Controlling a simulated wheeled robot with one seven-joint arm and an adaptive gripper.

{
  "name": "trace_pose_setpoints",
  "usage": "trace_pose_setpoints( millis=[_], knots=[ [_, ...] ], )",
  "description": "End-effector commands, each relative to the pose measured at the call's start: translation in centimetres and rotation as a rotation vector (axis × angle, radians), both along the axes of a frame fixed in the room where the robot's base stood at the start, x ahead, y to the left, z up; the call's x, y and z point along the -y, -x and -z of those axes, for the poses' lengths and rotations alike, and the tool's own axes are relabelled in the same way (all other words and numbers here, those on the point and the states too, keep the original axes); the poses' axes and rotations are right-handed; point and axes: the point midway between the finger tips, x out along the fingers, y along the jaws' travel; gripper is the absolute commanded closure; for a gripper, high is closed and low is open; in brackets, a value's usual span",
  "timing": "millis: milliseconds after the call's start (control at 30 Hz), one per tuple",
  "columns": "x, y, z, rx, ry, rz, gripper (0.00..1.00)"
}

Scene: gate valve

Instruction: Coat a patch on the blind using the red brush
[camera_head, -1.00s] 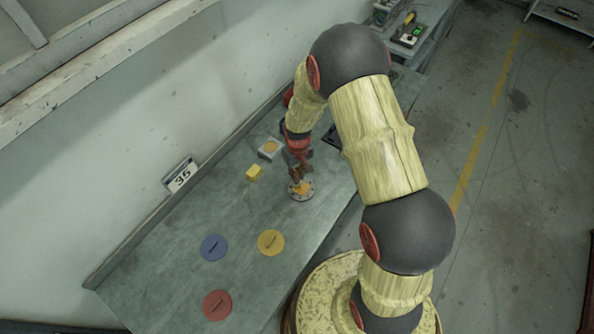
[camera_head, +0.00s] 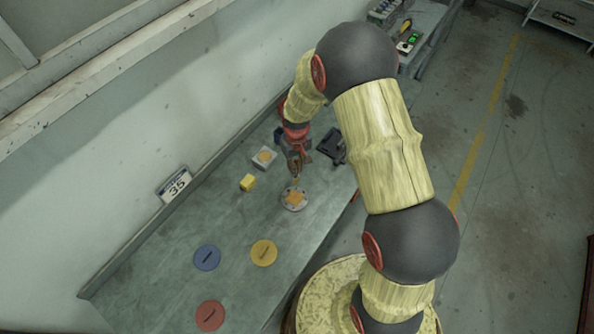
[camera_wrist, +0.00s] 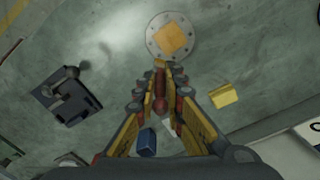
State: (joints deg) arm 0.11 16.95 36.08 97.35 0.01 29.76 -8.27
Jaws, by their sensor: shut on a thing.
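The blind is a round grey flange (camera_head: 293,207) with bolt holes around its rim, lying on the bench. It carries an orange patch (camera_head: 293,197). The flange also shows at the top of the wrist view (camera_wrist: 152,42), with the patch roughly square on its middle. My gripper (camera_head: 297,165) is just behind and above the flange, pointing down. In the wrist view its fingers (camera_wrist: 160,85) are shut on the red brush (camera_wrist: 160,104). The brush's tip seems to hang above the flange's far edge; whether it touches is hard to tell. Most of the brush is hidden by the fingers.
A pale square dish (camera_head: 264,157) with an orange round middle and a yellow block (camera_head: 248,182) stand left of my gripper. A dark stand (camera_head: 332,146) is to the right. Blue (camera_head: 207,258), yellow (camera_head: 264,253) and red (camera_head: 210,316) discs lie in front. A blue block (camera_wrist: 147,142) shows too.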

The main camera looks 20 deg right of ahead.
Motion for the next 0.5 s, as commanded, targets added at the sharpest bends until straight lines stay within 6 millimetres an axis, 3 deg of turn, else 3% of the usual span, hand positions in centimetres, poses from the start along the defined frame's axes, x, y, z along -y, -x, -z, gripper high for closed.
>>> trace_pose_setpoints(
  millis=[200,500],
  knots=[
    [-0.1,-0.4,-2.1,0.0,0.0,0.0,1.0],
    [-0.1,-0.5,-2.4,0.0,0.0,0.0,1.0]
  ],
)
